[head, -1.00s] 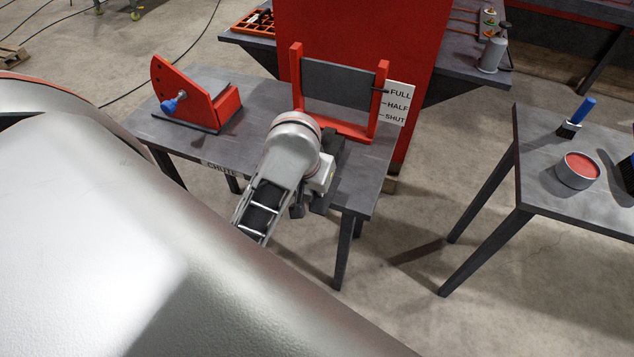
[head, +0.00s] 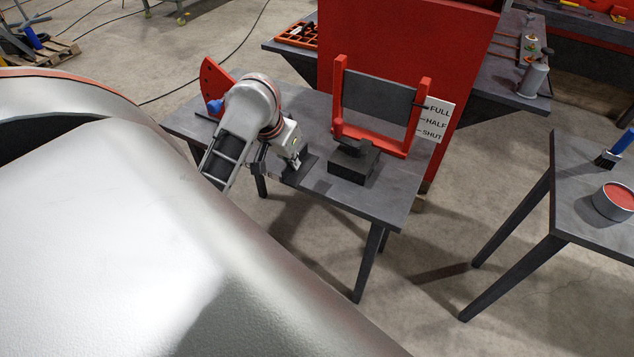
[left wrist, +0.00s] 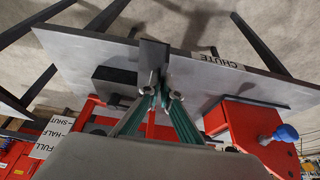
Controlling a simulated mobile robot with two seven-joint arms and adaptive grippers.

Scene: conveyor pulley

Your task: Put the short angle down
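The short angle, a small dark grey piece (left wrist: 153,58), stands out between my left fingertips in the left wrist view. It also shows as a dark patch (head: 301,170) in the head view, low over the table's near side. My left gripper (left wrist: 161,92) is closed on it. In the head view the left gripper (head: 296,163) points down at the grey table (head: 390,196), between the red bracket and a dark block. I cannot tell whether the angle touches the tabletop. My right gripper is not in view.
A dark block (head: 352,168) sits right of the gripper, before the red gate frame (head: 421,105). The red bracket with a blue knob (left wrist: 285,133) is on the other side. A CHUTE label (left wrist: 217,60) marks the table edge. A side table (head: 590,215) holds a red-filled tin (head: 614,200).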

